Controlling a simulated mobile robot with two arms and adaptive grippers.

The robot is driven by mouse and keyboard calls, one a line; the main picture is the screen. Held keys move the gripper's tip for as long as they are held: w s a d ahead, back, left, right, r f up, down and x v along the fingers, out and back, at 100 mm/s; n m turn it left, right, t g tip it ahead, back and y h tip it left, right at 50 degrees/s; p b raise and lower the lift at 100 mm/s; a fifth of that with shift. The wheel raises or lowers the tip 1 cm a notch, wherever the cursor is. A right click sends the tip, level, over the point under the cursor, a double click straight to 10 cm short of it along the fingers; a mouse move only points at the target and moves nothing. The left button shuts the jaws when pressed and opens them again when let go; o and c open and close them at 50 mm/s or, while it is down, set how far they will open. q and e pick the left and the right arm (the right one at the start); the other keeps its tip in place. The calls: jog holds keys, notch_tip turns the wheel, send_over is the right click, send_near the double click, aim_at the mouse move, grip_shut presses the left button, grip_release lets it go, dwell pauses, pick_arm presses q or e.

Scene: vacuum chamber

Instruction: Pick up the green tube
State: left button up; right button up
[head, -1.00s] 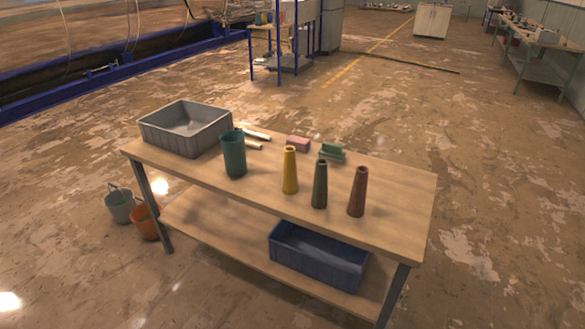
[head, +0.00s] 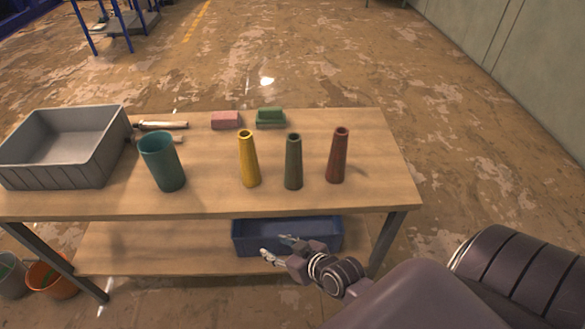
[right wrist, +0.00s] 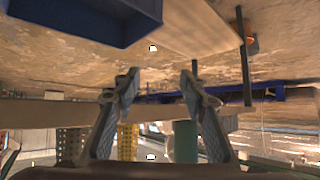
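The green tube (head: 293,163) is a dark green, tapered, hollow tube standing upright on the wooden table (head: 215,197). It stands between a yellow tube (head: 249,160) and a reddish-brown tube (head: 338,157). My right gripper (head: 276,247) is open and empty, in front of the table and below the tabletop edge, apart from the tube. Its two spread fingers (right wrist: 158,78) show in the right wrist view with nothing between them. That view seems upside down, with tube-like shapes beyond the fingers that I cannot surely identify. My left gripper is not in view.
A teal cup (head: 162,163) and a grey bin (head: 62,160) stand to the left on the table. Pink (head: 225,120) and green (head: 270,117) blocks lie at the back. A blue bin (head: 250,241) sits on the lower shelf, near my gripper. The floor right of the table is clear.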

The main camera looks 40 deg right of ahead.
aim_at(298, 163)
jog(key=w+d+r+m+t+h, duration=0.1)
jog(key=w+d+r+t, duration=0.1)
jog(key=d+r, duration=0.2)
jog(key=w+d+r+m+t+h, duration=0.1)
jog(key=w+d+r+t+h, duration=0.1)
jog(key=d+r, duration=0.2)
jog(key=w+d+r+m+t+h, duration=0.1)
jog(key=w+d+r+t, duration=0.1)
jog(key=d+r, duration=0.3)
jog(key=shift+w+r+t, duration=0.2)
jog(key=shift+r, duration=0.65)
jog(key=shift+w+r+t, duration=0.15)
jog(key=shift+r+t, duration=0.05)
jog(key=shift+r, duration=0.6)
jog(key=shift+h, duration=0.4)
jog(key=w, duration=0.2)
jog(key=w+d, duration=0.1)
jog(key=w, duration=0.2)
jog(key=shift+w+d+r, duration=0.1)
jog(key=shift+w+d, duration=0.1)
jog(key=w+d, duration=0.1)
jog(key=w, duration=0.5)
jog(key=shift+w, duration=0.15)
jog(key=shift+c, duration=0.2)
grip_shut()
